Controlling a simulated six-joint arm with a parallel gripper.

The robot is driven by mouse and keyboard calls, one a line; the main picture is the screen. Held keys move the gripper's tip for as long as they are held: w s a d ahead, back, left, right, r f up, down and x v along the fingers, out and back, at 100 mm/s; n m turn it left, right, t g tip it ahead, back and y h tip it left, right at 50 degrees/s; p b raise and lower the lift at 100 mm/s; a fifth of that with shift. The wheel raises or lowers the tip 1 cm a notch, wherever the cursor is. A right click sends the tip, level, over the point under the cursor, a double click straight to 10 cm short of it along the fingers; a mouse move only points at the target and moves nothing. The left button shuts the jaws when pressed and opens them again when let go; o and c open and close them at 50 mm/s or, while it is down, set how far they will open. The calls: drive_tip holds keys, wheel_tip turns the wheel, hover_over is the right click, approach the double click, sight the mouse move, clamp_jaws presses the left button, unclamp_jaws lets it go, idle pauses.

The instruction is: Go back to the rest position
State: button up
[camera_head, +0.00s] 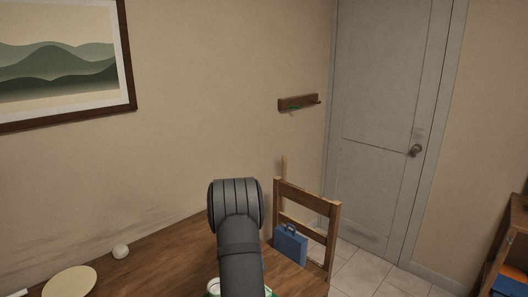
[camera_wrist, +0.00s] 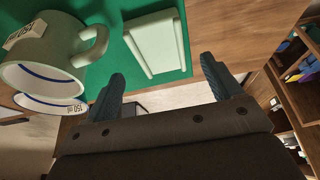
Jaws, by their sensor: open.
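My gripper (camera_wrist: 162,68) shows in the wrist view with its two dark fingers spread wide apart and nothing between them. Past the fingertips are a green mat (camera_wrist: 133,55) and a pale green rectangular block or tray (camera_wrist: 153,45) on it. In the head view my arm rises from the bottom middle over the table, and the gripper itself is hidden.
The wooden table (camera_head: 165,262) holds a pale round plate (camera_head: 70,281) and a small white ball (camera_head: 120,251). A wooden chair (camera_head: 333,235) stands at its right, with a blue case (camera_head: 290,246). A shelf (camera_head: 518,225) stands far right. The door (camera_head: 385,120) is closed.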

drive_tip(key=x, duration=0.5)
drive_tip(key=shift+s+d+f, duration=0.1)
drive_tip(key=shift+f, duration=0.15)
wheel_tip(320, 180, up, 4)
drive_tip(key=shift+d+r, duration=0.1)
drive_tip(key=shift+r, duration=0.1)
drive_tip(key=s+d+r, duration=0.5)
drive_tip(key=d+r, duration=0.2)
drive_tip(key=d, duration=0.3)
drive_tip(key=w+a+f+n+t, duration=0.1)
drive_tip(key=w+a+n+t, duration=0.1)
drive_tip(key=a+n, duration=0.4)
drive_tip(key=w+a+f+n+t, duration=0.1)
drive_tip(key=a+n, duration=0.5)
drive_tip(key=a, duration=1)
drive_tip(key=w+a+f+n+t, duration=0.2)
drive_tip(key=a+n, duration=0.4)
drive_tip(key=a, duration=0.6)
drive_tip(key=shift+w+f+t, duration=0.4)
drive_tip(key=shift+f+t, duration=0.25)
drive_tip(key=shift+t, duration=0.05)
